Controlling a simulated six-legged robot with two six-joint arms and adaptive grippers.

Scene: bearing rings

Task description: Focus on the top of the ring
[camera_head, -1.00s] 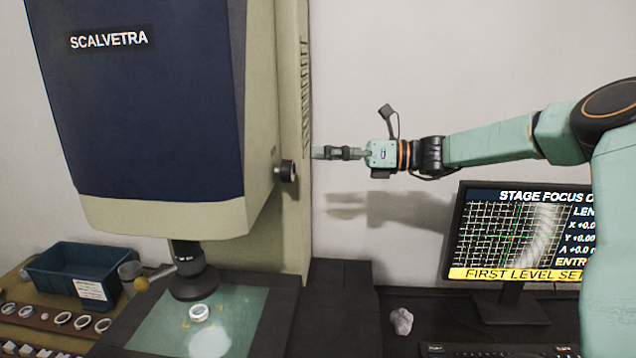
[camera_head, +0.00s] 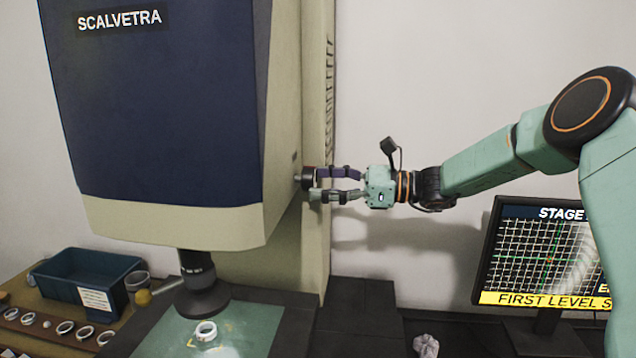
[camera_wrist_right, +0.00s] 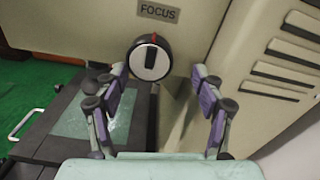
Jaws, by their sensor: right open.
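The white bearing ring (camera_head: 206,331) lies on the green glass stage (camera_head: 250,320) under the black lens (camera_head: 202,283) of the blue and cream measuring machine. The black focus knob (camera_head: 309,179) sticks out of the machine's right side. In the right wrist view the knob (camera_wrist_right: 150,60) has a red mark at its top, under a FOCUS label (camera_wrist_right: 158,12). My right gripper (camera_head: 318,184) is open, its fingers pointing at the knob and close to it. In the wrist view its fingertips (camera_wrist_right: 158,75) stand either side of the knob; contact cannot be told. My left gripper is not in view.
A monitor (camera_head: 545,255) at the right shows a grid with a blurred grey band and a yellow FIRST LEVEL bar. A blue bin (camera_head: 85,285) and a wooden rack with several rings (camera_head: 65,327) stand at the left. A crumpled pale lump (camera_head: 426,346) lies at the front.

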